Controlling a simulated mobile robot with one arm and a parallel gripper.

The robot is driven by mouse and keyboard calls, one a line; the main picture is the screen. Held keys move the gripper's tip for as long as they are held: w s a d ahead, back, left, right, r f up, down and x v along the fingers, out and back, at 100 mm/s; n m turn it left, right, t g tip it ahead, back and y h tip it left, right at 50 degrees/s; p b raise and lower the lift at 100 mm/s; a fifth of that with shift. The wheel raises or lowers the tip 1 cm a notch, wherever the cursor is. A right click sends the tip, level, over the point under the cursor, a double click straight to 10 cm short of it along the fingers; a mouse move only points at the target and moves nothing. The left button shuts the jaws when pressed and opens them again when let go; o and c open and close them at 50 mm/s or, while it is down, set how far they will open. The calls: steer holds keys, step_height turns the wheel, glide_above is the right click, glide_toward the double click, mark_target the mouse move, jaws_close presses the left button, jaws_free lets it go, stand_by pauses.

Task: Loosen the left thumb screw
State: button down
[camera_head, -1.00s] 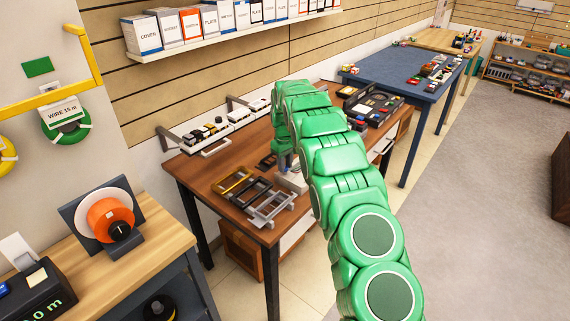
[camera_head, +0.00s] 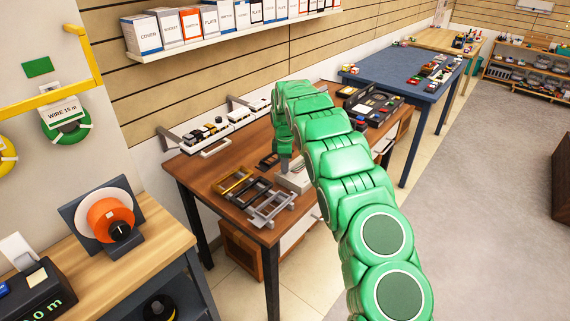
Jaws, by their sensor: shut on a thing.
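My green arm reaches over the brown workbench (camera_head: 215,170), and my gripper (camera_head: 285,167) points down at a pale grey-white block (camera_head: 296,181) near the bench's middle. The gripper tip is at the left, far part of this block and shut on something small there. The thumb screws are too small and too covered to make out; the held part fits the left one by its place. My arm hides the block's right side.
Gold, black and grey frames (camera_head: 268,208) lie left of the block. A black parts tray (camera_head: 374,105) is at the bench's far end. White modules (camera_head: 205,133) line the wall side. A spool bench (camera_head: 150,240) stands front left.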

steer(key=shift+n, duration=0.6)
steer(key=c, duration=0.9)
jaws_free()
steer(key=shift+o, duration=0.2)
step_height(320, 180, up, 7)
steer(key=shift+w+f, duration=0.1)
steer(key=shift+f, duration=0.05)
steer(key=shift+r, duration=0.55)
